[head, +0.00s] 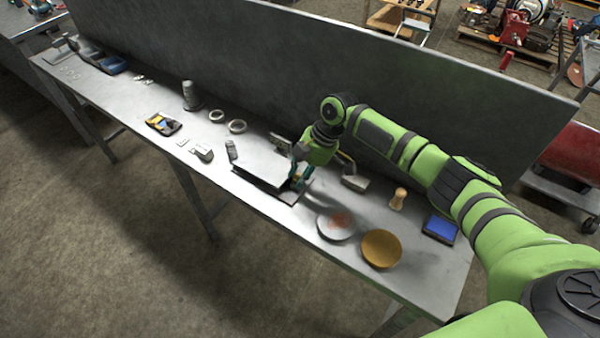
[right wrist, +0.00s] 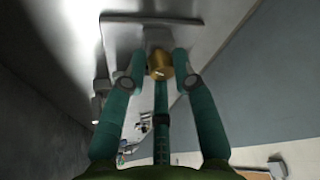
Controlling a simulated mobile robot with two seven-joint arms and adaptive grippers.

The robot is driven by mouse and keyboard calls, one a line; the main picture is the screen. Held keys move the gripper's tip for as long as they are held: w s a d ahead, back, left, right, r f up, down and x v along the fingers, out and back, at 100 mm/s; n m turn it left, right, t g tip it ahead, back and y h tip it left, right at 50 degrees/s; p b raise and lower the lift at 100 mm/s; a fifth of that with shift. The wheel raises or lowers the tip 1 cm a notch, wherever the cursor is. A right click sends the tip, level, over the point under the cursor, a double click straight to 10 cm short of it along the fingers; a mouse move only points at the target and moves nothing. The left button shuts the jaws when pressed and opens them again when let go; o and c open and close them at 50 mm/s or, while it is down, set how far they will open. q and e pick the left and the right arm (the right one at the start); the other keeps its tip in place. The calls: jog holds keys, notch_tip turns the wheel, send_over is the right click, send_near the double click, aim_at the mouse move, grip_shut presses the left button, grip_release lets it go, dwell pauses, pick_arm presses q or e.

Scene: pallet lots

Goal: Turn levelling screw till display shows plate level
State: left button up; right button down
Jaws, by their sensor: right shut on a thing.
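The grey metal plate (head: 262,163) sits tilted above a dark base (head: 285,194) on the long bench. My right gripper (head: 299,176) is at the plate's right end. In the right wrist view, a brass knob (right wrist: 160,63), which looks like the levelling screw, sits between the fingertips of my right gripper (right wrist: 161,72), which is shut on it. The screw is hidden by the gripper in the head view. A small device with a blue face (head: 439,228) lies at the bench's right end and may be the display; no reading can be made out. My left gripper is out of view.
A grey dish with reddish grains (head: 336,224) and a golden dish (head: 381,248) stand right of the plate. A wooden peg-like piece (head: 398,199) stands near the blue-faced device. Left are a grey cylinder (head: 190,95), rings (head: 237,127) and small blocks. A tall dark panel (head: 300,80) runs behind the bench.

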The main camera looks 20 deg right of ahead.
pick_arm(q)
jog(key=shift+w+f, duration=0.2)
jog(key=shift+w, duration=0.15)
pick_arm(e)
jog(key=shift+s+a, duration=0.1)
jog(key=shift+a, duration=0.25)
pick_arm(q)
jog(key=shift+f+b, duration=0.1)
jog(key=shift+b, duration=0.25)
pick_arm(e)
jog(key=shift+n, duration=0.3)
